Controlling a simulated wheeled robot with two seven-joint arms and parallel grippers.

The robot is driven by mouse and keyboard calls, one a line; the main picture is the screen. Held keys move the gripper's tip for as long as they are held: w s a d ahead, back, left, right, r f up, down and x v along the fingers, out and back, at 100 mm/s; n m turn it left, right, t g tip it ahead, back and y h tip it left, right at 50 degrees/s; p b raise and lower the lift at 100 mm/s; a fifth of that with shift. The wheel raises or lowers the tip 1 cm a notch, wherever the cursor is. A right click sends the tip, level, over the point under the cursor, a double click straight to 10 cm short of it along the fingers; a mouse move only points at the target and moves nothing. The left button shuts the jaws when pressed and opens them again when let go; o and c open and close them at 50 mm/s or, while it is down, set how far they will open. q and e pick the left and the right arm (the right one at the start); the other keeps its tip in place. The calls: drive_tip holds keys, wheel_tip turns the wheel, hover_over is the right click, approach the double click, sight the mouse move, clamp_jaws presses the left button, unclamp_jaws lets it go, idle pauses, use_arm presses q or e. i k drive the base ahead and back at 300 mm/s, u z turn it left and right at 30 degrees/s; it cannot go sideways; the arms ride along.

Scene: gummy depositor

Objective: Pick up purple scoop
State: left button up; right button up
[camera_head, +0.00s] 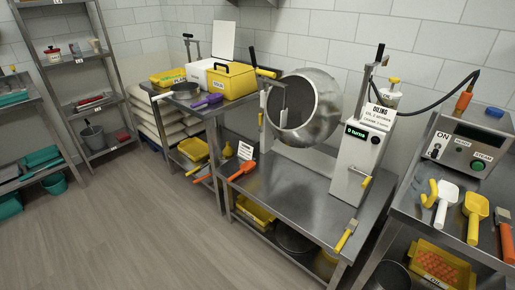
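The purple scoop (206,102) lies on the metal table (160,95) at the back left.
A steel drum machine (303,107) and an orange scoop (243,170) are on the middle table. The right table holds white (447,199) and yellow (474,209) scoops. The floor (140,220) is clear.

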sight(207, 101)
drive_tip(key=u, duration=0.55)
drive_tip(key=k, duration=0.65)
drive_tip(key=u, duration=0.85)
drive_tip(key=i, duration=1.25)
drive_tip(key=z, duration=0.9)
drive_tip(key=i, duration=0.5)
drive_tip(key=z, duration=0.5)
